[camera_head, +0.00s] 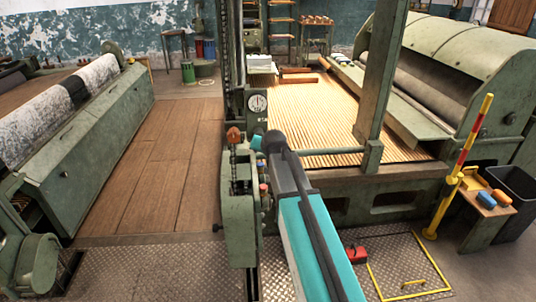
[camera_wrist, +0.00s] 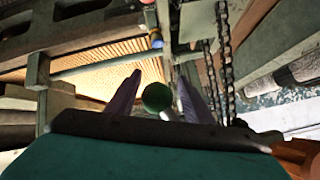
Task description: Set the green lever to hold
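The green lever shows in the wrist view as a round green knob (camera_wrist: 157,97). My gripper (camera_wrist: 159,76) is open, with one dark finger on each side of the knob and a visible gap on both sides. Contact is not visible. The lever's shaft and any hold marking are hidden or too small to read. In the head view my teal arm reaches up to a grey-green control post (camera_head: 238,212), and my fingers cannot be made out there. The green knob cannot be told apart in that view.
A red knob (camera_head: 262,188) sits on the post's right side. A blue knob (camera_wrist: 156,37) lies beyond my fingertips. An orange knob (camera_head: 233,135) tops the post. Chains (camera_wrist: 226,70) hang close on the right. A yellow-and-red pole (camera_head: 463,165) stands right. The wooden floor (camera_head: 150,180) is clear.

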